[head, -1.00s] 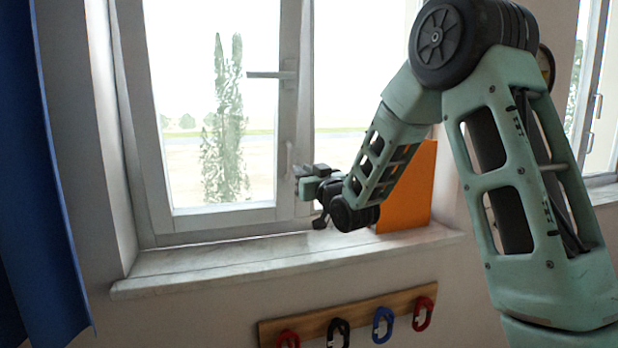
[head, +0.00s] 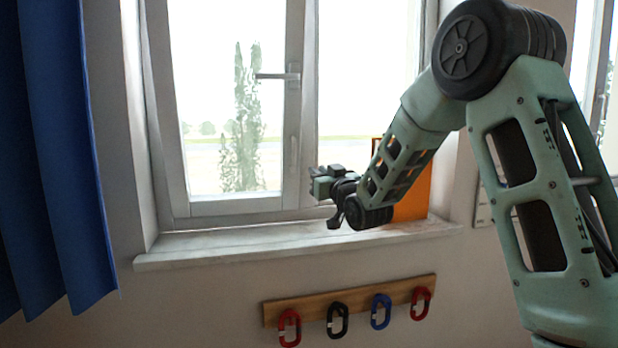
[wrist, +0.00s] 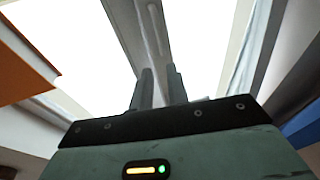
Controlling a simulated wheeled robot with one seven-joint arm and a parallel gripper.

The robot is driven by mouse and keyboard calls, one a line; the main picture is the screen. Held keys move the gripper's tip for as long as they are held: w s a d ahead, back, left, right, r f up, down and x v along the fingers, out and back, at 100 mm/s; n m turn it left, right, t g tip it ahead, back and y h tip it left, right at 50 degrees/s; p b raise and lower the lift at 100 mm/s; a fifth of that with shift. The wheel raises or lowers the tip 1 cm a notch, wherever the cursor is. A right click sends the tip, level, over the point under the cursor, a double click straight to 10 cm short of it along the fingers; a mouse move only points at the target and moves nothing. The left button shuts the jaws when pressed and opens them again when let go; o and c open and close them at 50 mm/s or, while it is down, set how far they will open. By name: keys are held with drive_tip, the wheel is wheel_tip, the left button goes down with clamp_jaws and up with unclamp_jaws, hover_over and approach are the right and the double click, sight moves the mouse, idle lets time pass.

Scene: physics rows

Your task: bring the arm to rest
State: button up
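My arm reaches in from the right in the head view, bent at the elbow, with my gripper (head: 316,181) in front of the window frame, above the sill. In the wrist view my gripper (wrist: 160,86) has its two fingers apart, with a narrow gap and nothing held between them. The window (head: 235,120) fills the wall behind the gripper. I cannot tell in the head view how far the gripper is from the glass.
An orange board or book (head: 413,195) stands on the sill (head: 200,252) behind my forearm; it also shows in the wrist view (wrist: 22,62). Below, a wooden rack (head: 355,300) holds several coloured rings. A blue curtain (head: 65,160) hangs at left.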

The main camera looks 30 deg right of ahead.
drive_tip(key=s+a+f+n+g+y, duration=0.1)
drive_tip(key=s+a+f+g+y, duration=0.1)
drive_tip(key=s+a+f+g, duration=0.45)
drive_tip(key=s+a+f+n+g+y+p, duration=0.1)
drive_tip(key=s+a+n, duration=0.15)
drive_tip(key=a, duration=0.75)
drive_tip(key=s+a+f+g+y, duration=0.2)
drive_tip(key=s+a+f+g, duration=0.15)
drive_tip(key=s+a, duration=0.35)
drive_tip(key=s+a+f+n+g+h, duration=0.1)
drive_tip(key=s+f+g, duration=0.1)
drive_tip(key=s, duration=0.7)
drive_tip(key=s+a+f+n+g+h, duration=0.1)
drive_tip(key=s+g, duration=0.3)
drive_tip(key=s, duration=0.5)
drive_tip(key=s+a+f+n+g+h, duration=0.1)
drive_tip(key=s+f+n+g, duration=0.1)
drive_tip(key=s, duration=0.7)
drive_tip(key=shift+s+a+f+g+p, duration=0.2)
drive_tip(key=shift+a+f+g+p, duration=0.25)
drive_tip(key=shift+f, duration=0.3)
drive_tip(key=shift+n, duration=0.25)
